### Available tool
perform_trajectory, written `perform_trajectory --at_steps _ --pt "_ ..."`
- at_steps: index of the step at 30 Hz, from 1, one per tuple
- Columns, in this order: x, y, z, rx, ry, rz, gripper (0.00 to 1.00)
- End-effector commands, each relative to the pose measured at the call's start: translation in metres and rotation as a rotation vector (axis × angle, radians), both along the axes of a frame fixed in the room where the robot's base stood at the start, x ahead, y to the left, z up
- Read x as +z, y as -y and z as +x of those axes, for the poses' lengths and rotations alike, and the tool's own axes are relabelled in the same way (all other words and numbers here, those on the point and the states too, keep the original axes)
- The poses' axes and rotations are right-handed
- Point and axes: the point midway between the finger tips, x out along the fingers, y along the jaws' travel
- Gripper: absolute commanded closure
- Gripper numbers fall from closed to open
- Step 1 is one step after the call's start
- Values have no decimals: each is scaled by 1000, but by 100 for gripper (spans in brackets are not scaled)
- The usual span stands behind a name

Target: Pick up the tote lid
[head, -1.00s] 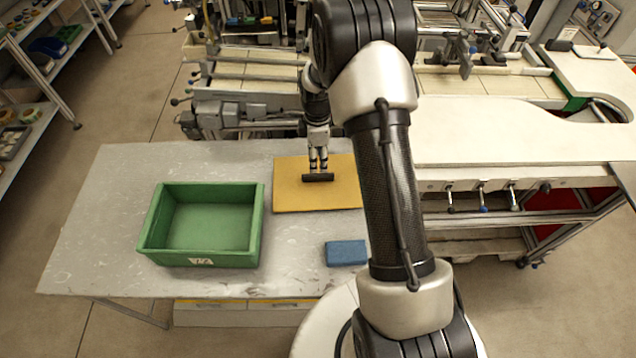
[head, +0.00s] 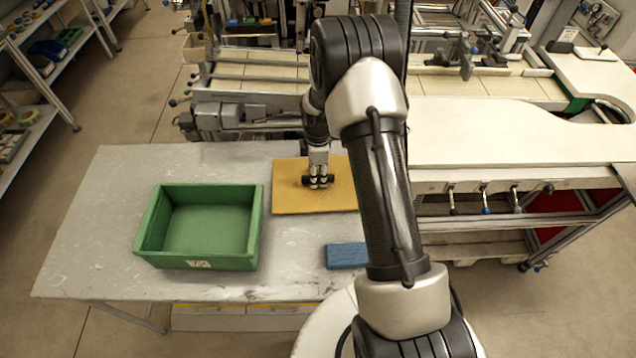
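The tote lid (head: 287,197) looks like a flat yellow-orange board with a short dark handle bar (head: 305,181) near its middle. It lies flat on the grey table. My gripper (head: 318,186) points down at the handle, with its fingers over the middle of the bar and the bar's ends showing on both sides. Whether the fingers are closed on the handle is too small to tell. The open green tote (head: 200,262) stands left of the lid and looks empty inside. My arm hides the lid's right edge.
A blue block (head: 346,256) lies on the table (head: 95,240) in front of the lid, near my arm. The table's left part is clear. Machine rails (head: 250,85) stand behind the table, and a white workbench (head: 500,130) is at the right.

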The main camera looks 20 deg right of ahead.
Motion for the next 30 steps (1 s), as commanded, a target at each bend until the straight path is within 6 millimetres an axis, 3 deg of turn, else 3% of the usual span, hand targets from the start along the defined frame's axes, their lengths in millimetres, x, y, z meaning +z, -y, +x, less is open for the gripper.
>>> perform_trajectory --at_steps 14,30 --pt "0 0 0 0 -1 0 100" --pt "0 0 0 0 0 0 100"
